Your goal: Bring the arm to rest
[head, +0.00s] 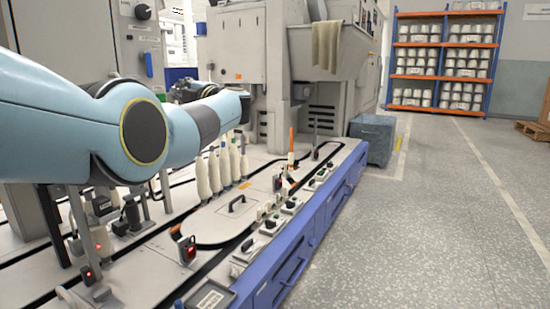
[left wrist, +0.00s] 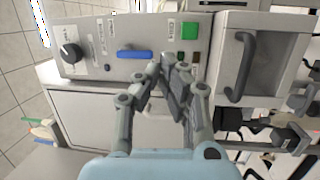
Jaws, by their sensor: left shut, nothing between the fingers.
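My left arm reaches in from the left in the head view and bends at mid-height above the machine. My left gripper (left wrist: 168,75) is shut and empty in the left wrist view, its fingertips together in front of a grey control panel (left wrist: 90,45). In the head view, only dark parts of the gripper (head: 188,92) show behind my arm. My right gripper is in neither view.
The panel has a blue handle (left wrist: 135,53), a black knob (left wrist: 72,52) and a green button (left wrist: 190,31). Several white bobbins (head: 215,172) stand upright on the machine below my arm. A dark tray (head: 210,298) lies at the front edge.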

